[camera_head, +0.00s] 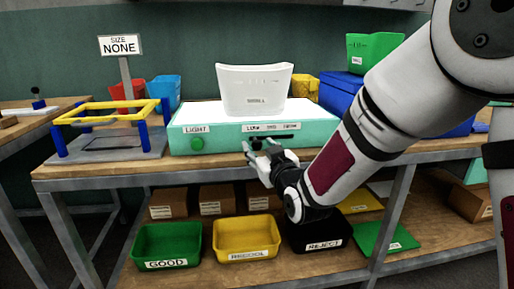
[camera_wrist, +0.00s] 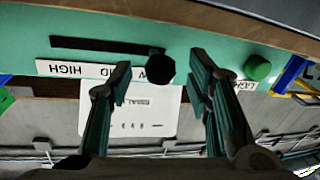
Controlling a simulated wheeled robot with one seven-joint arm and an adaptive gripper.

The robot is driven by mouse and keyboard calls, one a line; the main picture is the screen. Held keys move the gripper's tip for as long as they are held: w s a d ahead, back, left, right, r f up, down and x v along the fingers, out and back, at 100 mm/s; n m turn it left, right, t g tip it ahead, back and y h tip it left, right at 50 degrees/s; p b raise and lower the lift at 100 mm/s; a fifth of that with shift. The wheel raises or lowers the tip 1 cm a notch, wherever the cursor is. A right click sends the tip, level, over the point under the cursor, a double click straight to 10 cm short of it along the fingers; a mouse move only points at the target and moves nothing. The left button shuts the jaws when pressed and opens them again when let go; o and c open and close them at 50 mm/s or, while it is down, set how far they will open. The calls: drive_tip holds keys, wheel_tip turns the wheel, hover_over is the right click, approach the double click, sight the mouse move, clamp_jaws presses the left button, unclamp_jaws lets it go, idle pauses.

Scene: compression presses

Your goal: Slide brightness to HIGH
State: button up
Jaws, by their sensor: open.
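The teal light box (camera_head: 215,140) stands on the bench with a green LIGHT button (camera_head: 197,144). Its front has a brightness slider with a LOW, MID, HIGH label strip (camera_head: 271,127). In the wrist view, which is upside down, the black slider knob (camera_wrist: 160,67) sits at the LOW end of the dark slot (camera_wrist: 95,45). The HIGH label (camera_wrist: 67,69) is at the slot's far left there. My gripper (camera_head: 258,147) is open in front of the box. Its fingertips (camera_wrist: 160,80) lie on either side of the knob in the picture; contact cannot be told. The gripper partly hides the slider in the head view.
A white bin (camera_head: 254,85) stands on the light box. A yellow frame fixture (camera_head: 110,112) with blue posts is at left. The bench edge (camera_head: 110,170) runs under my arm.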

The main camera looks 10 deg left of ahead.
drive_tip(key=shift+x, duration=1.3)
drive_tip(key=shift+c, duration=0.3)
clamp_jaws()
drive_tip(key=shift+w, duration=0.1)
